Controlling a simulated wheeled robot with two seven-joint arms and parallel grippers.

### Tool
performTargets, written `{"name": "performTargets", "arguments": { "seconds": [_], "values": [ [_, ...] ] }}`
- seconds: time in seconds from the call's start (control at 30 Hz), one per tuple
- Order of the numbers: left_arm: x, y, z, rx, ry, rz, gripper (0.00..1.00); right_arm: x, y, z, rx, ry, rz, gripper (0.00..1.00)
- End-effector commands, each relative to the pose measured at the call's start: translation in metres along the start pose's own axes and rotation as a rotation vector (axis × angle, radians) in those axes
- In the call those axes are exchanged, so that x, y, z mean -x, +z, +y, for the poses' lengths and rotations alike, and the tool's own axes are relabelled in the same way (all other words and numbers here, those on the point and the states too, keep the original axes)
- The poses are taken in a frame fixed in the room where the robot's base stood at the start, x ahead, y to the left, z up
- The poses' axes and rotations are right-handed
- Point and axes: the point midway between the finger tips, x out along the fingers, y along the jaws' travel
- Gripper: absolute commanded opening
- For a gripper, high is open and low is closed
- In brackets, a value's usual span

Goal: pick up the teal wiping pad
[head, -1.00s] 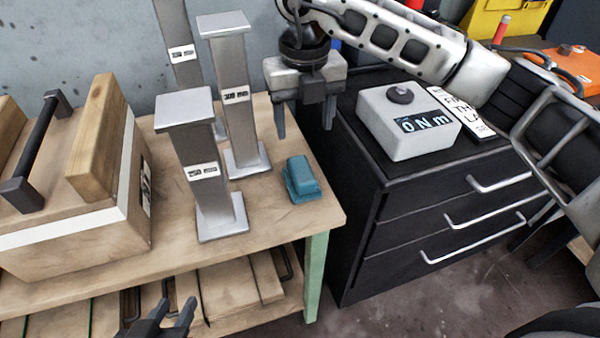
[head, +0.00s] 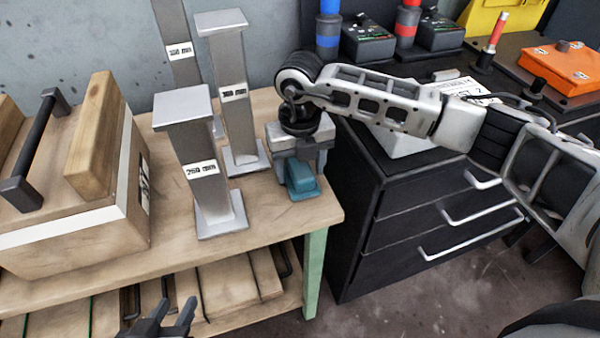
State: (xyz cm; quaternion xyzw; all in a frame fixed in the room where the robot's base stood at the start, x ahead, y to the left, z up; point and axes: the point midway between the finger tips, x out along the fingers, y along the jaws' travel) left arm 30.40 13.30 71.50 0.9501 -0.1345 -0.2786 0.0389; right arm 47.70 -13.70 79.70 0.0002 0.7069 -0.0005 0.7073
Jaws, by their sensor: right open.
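The teal wiping pad (head: 301,177) lies on the wooden bench top near its right front corner. My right gripper (head: 300,185) is over the pad, pointing down, with its fingers apart around the pad's upper part. Part of the pad's top and back is hidden by the gripper. Whether the fingers touch the pad I cannot tell. My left gripper (head: 165,318) is at the bottom edge of the picture, low in front of the bench, with its fingers apart and nothing between them.
Metal posts, including the 250 mm post (head: 203,170) and the 300 mm post (head: 240,95), stand left of the pad. A wooden box (head: 75,235) with a black handle sits further left.

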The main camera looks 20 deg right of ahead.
Motion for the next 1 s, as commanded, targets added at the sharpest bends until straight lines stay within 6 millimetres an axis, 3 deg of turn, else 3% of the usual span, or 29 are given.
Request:
{"name": "performTargets", "arguments": {
  "seconds": [0.1,0.13,0.3,0.73,0.93,1.0],
  "values": [
    [0.000,-0.001,0.000,0.000,0.000,0.002,0.36,0.000,0.000,0.000,0.000,0.000,0.000,0.62],
    [0.000,-0.001,0.000,0.000,0.000,0.002,0.36,0.000,0.000,0.000,0.000,0.000,0.000,0.56],
    [-0.001,-0.001,0.000,0.000,0.000,0.003,0.36,0.000,0.000,0.000,0.000,0.001,0.000,0.11],
    [0.000,-0.002,0.000,-0.001,0.000,0.004,0.36,0.008,0.001,0.000,0.000,0.002,-0.002,0.11],
    [0.000,-0.003,0.000,0.000,0.000,0.005,0.36,0.036,-0.001,0.000,0.002,0.001,-0.003,0.11],
    [0.000,-0.004,0.000,0.000,0.000,0.005,0.36,0.049,-0.013,0.003,0.005,0.002,-0.004,0.11]
  ]
}}
